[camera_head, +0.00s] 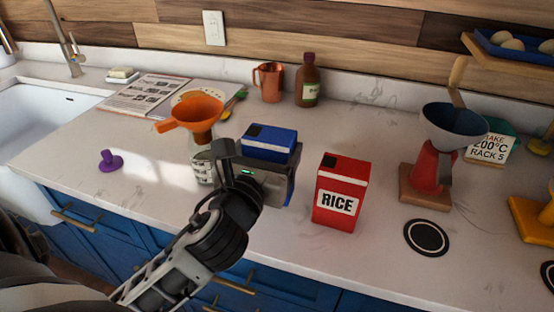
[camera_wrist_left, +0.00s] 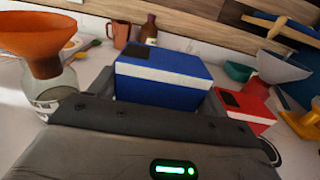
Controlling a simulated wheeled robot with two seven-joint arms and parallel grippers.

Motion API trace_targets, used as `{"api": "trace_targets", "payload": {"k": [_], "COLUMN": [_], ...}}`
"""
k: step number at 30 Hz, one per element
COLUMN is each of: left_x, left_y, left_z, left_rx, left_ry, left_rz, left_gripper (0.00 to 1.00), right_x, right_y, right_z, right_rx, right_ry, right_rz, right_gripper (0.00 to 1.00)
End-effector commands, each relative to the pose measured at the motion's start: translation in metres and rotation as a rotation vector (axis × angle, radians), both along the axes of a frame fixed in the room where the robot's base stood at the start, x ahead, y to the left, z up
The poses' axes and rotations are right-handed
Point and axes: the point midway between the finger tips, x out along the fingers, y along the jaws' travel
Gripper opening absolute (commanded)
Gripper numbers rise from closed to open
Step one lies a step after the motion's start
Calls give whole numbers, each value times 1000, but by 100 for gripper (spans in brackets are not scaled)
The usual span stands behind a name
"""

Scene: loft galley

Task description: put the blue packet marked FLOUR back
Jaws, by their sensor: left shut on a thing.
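The blue packet (camera_head: 269,143) has a white band and a dark patch on its top; its FLOUR marking is hidden from view. My left gripper (camera_head: 262,168) is shut on the blue packet, with its fingers along the packet's sides. The packet also shows between the fingers in the left wrist view (camera_wrist_left: 160,84). It is upright, and I cannot tell whether its base touches the counter. A red packet marked RICE (camera_head: 340,193) stands just right of it. My right gripper is not in view.
An orange funnel (camera_head: 196,115) sits on a glass jar (camera_head: 203,165) close left of the gripper. A red scale-like stand with a grey bowl (camera_head: 453,125) is at right. A black round mat (camera_head: 426,237) lies in front of it. A purple stopper (camera_head: 110,161) lies left.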

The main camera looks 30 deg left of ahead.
Motion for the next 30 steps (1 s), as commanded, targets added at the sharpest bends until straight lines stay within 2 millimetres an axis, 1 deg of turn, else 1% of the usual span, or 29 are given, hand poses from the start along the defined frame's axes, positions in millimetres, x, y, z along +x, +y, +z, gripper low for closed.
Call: {"api": "trace_targets", "payload": {"k": [5, 8, 9, 11, 13, 17, 24, 25, 27, 30], "left_x": [4, 5, 5, 4, 4, 4, 4, 4, 4, 4], "left_y": [2, 1, 2, 3, 3, 3, 3, 3, 3, 3], "left_z": [-11, -30, -38, -43, -45, -41, -45, -45, -44, -44], "left_rx": [0, -3, -2, 0, -1, 0, 0, 0, 0, 0], "left_ry": [1, 5, 0, -3, -2, -2, 0, 0, 0, 0], "left_rz": [-7, -10, -9, -7, -6, -5, -5, -5, -5, -5], "left_gripper": [48, 48, 48, 48, 48, 48, 48, 82, 98, 98], "right_x": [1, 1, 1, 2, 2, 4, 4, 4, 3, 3], "right_y": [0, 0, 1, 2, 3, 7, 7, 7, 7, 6], "right_z": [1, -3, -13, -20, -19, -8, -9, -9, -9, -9], "right_rx": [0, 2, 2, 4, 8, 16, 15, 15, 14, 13], "right_ry": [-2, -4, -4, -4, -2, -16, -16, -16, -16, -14], "right_rz": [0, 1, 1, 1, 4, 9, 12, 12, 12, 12], "right_gripper": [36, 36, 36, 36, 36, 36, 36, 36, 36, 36]}}
